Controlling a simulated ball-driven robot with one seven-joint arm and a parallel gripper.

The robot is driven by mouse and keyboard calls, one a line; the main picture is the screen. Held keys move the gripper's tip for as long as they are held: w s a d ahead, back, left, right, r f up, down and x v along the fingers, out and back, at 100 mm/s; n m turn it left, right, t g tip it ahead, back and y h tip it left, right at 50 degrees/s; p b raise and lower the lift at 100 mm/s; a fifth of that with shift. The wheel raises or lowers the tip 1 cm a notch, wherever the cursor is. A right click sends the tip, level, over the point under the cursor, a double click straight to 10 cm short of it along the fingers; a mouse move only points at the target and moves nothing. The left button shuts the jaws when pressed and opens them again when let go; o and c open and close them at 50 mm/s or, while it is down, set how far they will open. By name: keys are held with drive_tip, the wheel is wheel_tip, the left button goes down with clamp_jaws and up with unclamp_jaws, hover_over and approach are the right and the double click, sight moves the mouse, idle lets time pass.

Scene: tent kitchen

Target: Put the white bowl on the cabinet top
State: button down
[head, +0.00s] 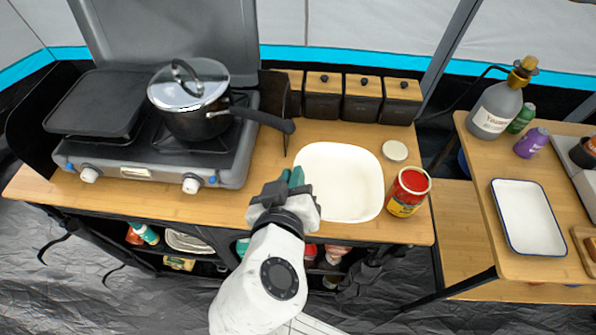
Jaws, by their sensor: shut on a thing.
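The white bowl (343,180), squarish with rounded corners, is at the right part of the long wooden counter top (130,200). My gripper (296,186) is at the bowl's left rim and is shut on the bowl. The fingertips are partly hidden by the gripper body. The bowl looks about level; I cannot tell whether it rests on the wood or is slightly above it. Open shelves with several items show below the counter's front edge. A second wooden top (471,186) stands to the right.
A red can (408,192) stands close to the bowl's right, with a round white lid (395,151) behind it. Dark canisters (362,97) line the back. A stove (150,140) with a lidded pot (190,100) is left. A white tray (527,217) lies on the right top.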

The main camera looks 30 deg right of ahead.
drive_tip(key=shift+w+d+f+p, duration=0.25)
drive_tip(key=shift+w+d+f, duration=0.35)
drive_tip(key=shift+w+f, duration=0.75)
drive_tip(key=shift+w+d+f+p, duration=0.2)
drive_tip(key=shift+w+d+f, duration=0.45)
drive_tip(key=shift+f, duration=1.35)
drive_tip(key=shift+w+d+f+p, duration=0.25)
drive_tip(key=shift+w+d+f, duration=0.25)
drive_tip(key=shift+w+f, duration=0.9)
drive_tip(key=c, duration=1.2)
unclamp_jaws()
drive_tip(key=shift+s+f, duration=0.25)
drive_tip(key=shift+s, duration=0.05)
drive_tip(key=b+v, duration=0.2)
drive_tip(key=v, duration=1)
